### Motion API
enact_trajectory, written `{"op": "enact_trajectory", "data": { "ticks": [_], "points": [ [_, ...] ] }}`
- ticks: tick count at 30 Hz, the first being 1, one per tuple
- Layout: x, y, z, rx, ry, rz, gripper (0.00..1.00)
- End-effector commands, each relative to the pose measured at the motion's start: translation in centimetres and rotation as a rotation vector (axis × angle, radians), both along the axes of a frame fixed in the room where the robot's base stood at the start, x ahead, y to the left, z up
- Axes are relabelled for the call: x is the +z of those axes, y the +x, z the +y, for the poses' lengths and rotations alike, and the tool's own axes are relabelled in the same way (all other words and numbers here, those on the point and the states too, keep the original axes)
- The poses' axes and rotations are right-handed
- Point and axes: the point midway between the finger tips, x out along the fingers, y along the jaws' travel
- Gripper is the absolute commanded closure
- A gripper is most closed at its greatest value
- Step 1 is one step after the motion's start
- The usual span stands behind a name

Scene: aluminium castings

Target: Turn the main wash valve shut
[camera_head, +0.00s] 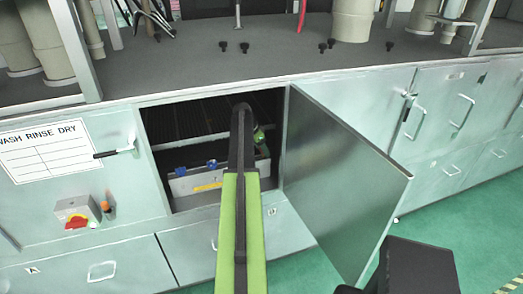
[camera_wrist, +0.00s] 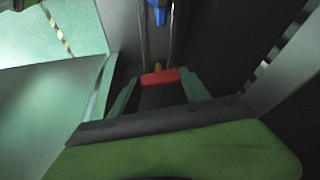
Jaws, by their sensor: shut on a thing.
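My gripper (camera_wrist: 160,82) is inside the open cabinet; in the wrist view its two fingers are closed on a red handle (camera_wrist: 160,76), which spans the gap between the fingertips. I take this red handle to be the main wash valve; a thin brass-coloured stem shows just beyond it. In the head view my arm reaches into the cabinet and hides the red handle. The fingertips cannot be made out there.
Blue valve handles (camera_head: 182,172) sit left of my arm in the cabinet (camera_head: 165,140); one blue handle (camera_wrist: 158,12) shows beyond the red one. The open door (camera_head: 340,170) stands close on the right.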

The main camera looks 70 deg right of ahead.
Motion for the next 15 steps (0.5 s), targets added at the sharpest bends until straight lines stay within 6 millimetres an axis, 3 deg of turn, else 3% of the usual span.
{"op": "enact_trajectory", "data": {
  "ticks": [15],
  "points": [
    [0.09,-0.26,-0.39,-0.233,-0.006,0.005,0.86]
  ]
}}
